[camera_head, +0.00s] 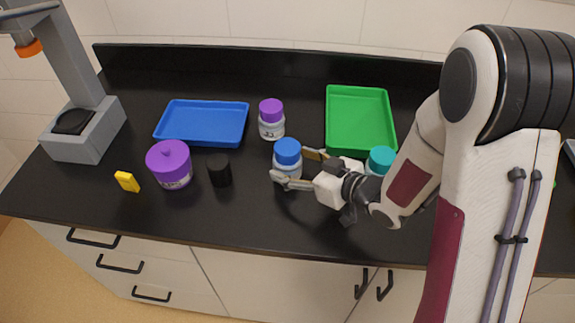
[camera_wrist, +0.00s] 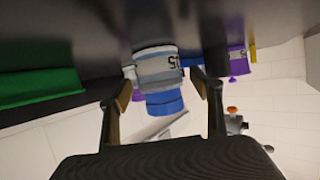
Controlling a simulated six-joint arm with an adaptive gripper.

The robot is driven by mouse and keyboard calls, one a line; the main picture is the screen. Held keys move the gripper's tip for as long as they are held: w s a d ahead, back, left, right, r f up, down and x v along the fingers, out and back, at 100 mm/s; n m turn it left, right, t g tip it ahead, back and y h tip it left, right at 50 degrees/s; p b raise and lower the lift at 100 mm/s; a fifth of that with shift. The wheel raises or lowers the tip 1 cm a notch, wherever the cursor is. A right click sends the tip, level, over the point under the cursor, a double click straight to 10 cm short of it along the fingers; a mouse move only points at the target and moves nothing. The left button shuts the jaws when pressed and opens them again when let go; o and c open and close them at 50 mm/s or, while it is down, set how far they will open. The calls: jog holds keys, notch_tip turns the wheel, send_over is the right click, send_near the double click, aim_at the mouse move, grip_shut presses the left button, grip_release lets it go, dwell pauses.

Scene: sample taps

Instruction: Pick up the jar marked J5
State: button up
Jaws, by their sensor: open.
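A clear jar with a blue lid (camera_head: 287,150) stands upright on the black bench, near the middle. In the wrist view the same jar (camera_wrist: 157,68) appears upside down, and its dark label mark seems to read J5. My gripper (camera_head: 297,169) is open and low over the bench, its fingers reaching toward the jar from the right. In the wrist view my gripper (camera_wrist: 163,88) has one fingertip on each side of the jar, with no clear grip on it. The near finger crosses in front of the jar's lower part in the head view.
A purple-lidded jar (camera_head: 271,112) stands behind, and a teal-lidded jar (camera_head: 381,160) is partly hidden by my arm. A black cylinder (camera_head: 219,171), large purple jar (camera_head: 169,162) and yellow block (camera_head: 127,181) are left. Blue (camera_head: 160,136) and green (camera_head: 360,153) trays lie behind, empty.

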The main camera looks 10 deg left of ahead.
jog(key=shift+x, duration=1.4)
jog(key=c, duration=1.3)
